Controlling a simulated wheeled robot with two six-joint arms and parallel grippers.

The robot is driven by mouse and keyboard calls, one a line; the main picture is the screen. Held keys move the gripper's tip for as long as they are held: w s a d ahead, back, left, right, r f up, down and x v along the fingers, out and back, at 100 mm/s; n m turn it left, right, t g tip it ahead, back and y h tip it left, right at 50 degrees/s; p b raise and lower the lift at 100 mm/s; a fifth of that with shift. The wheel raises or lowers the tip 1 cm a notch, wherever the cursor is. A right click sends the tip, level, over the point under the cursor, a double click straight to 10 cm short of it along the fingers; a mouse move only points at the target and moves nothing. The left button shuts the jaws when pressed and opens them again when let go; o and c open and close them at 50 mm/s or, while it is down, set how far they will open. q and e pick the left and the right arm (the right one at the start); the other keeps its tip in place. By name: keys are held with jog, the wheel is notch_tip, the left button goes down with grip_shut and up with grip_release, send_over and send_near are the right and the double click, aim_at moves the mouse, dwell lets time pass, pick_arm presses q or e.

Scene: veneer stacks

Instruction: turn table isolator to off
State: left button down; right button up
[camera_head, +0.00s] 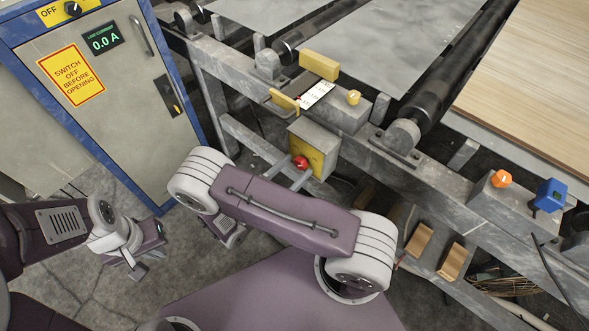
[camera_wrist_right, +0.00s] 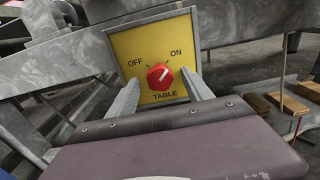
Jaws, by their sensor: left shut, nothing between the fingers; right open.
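The table isolator is a red knob (camera_wrist_right: 160,76) on a yellow plate (camera_wrist_right: 127,47) marked OFF, ON and TABLE. Its white pointer line slants up and right, toward ON. In the head view the knob (camera_head: 301,162) sits on a grey box (camera_head: 318,134) under the machine frame. My right gripper (camera_wrist_right: 160,90) is open and faces the plate, with one finger on each side of the knob in the wrist view. Whether the fingers touch it, I cannot tell. The right gripper's fingers also show in the head view (camera_head: 289,174). My left gripper (camera_head: 138,271) is shut and empty, low at the left.
A grey cabinet (camera_head: 125,110) with an OFF switch, a "0.0 A" display and a warning label stands at the left. A yellow lever (camera_head: 284,101) and a yellow knob (camera_head: 353,97) are above the isolator box. Orange (camera_head: 501,179) and blue (camera_head: 549,195) controls sit at the right.

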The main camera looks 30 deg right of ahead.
jog(key=shift+d, duration=0.1)
jog(key=shift+c, duration=0.3)
grip_shut()
jog(key=shift+r+n+p, duration=0.2)
jog(key=shift+n+p, duration=1.05)
jog(key=shift+n, duration=0.25)
jog(key=n+p, duration=0.2)
jog(key=n, duration=0.2)
jog(key=shift+n, duration=0.3)
jog(key=n+p, duration=0.1)
jog(key=n, duration=0.4)
jog(key=shift+f, duration=0.1)
jog(key=n+p, duration=0.1)
jog(key=n, duration=0.4)
jog(key=shift+f+n, duration=0.1)
jog(key=shift+n, duration=0.3)
